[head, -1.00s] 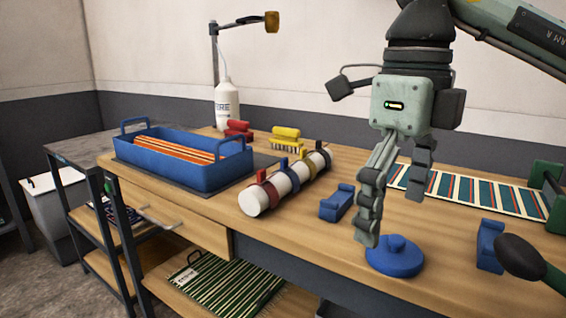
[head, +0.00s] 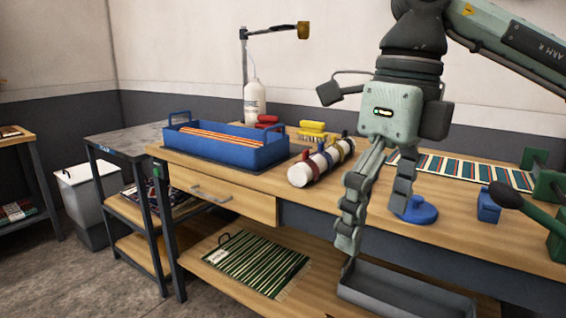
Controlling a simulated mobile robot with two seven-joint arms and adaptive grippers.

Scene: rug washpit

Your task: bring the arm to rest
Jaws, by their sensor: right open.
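My right gripper (head: 373,228) hangs fingers down in front of the workbench's front edge, at the right of the head view. Its jaws are open and empty, with a gap between the two fingers. The right arm comes in from the upper right. A round blue knobbed disc (head: 422,214) sits on the wooden workbench (head: 330,205) just behind the right finger, partly hidden by it. My left gripper is not in view.
A blue tray (head: 230,153) with a striped rug, a white roll (head: 316,166) and a blue block (head: 488,206) stand on the bench. A striped runner (head: 470,168) lies behind. A grey tray (head: 400,291) and a striped mat (head: 255,266) are on the lower shelf.

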